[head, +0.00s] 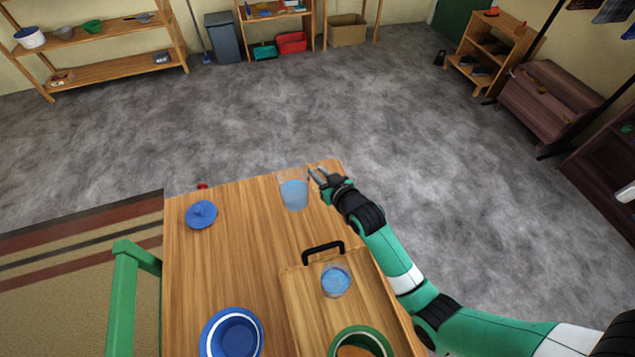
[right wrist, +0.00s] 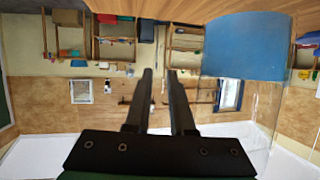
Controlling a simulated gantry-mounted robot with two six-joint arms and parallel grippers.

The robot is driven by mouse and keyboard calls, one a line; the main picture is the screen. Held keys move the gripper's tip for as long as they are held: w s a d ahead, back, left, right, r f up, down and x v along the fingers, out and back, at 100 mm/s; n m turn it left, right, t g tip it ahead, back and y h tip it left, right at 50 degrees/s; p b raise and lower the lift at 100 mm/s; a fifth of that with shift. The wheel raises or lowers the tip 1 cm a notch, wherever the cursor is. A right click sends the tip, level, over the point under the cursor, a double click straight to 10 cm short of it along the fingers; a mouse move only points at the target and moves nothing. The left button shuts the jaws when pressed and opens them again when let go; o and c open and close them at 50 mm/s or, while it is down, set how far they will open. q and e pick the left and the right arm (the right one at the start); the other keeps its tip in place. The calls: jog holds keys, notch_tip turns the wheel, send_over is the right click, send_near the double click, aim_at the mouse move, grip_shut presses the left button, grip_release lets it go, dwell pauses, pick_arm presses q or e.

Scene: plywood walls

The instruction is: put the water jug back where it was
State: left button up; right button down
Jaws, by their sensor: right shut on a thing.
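The water jug (head: 294,195) is clear, with blue water in it, and stands upright at the far end of the wooden table. My right gripper (head: 318,176) is at the jug's right side, shut on the jug, its handle hard to make out. In the right wrist view the jug's blue water (right wrist: 245,47) shows upside down close to the table top, right of my two fingers (right wrist: 160,72). I cannot tell whether its base touches the table. My left gripper is not in view.
A wooden tray (head: 299,308) with a black handle holds a glass of blue water (head: 335,281) and a green-rimmed bowl (head: 362,333). A blue lid (head: 201,214) and a blue bowl (head: 232,332) are on the left. The table's middle (head: 235,262) is clear. A green chair (head: 124,290) stands left.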

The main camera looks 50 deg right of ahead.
jog(key=shift+w+f+b, duration=0.2)
jog(key=shift+f+b, duration=0.95)
jog(key=shift+f, duration=0.55)
jog(key=shift+d, duration=0.1)
jog(key=shift+f, duration=0.2)
jog(key=c, duration=0.8)
grip_release()
jog(key=shift+o, duration=0.2)
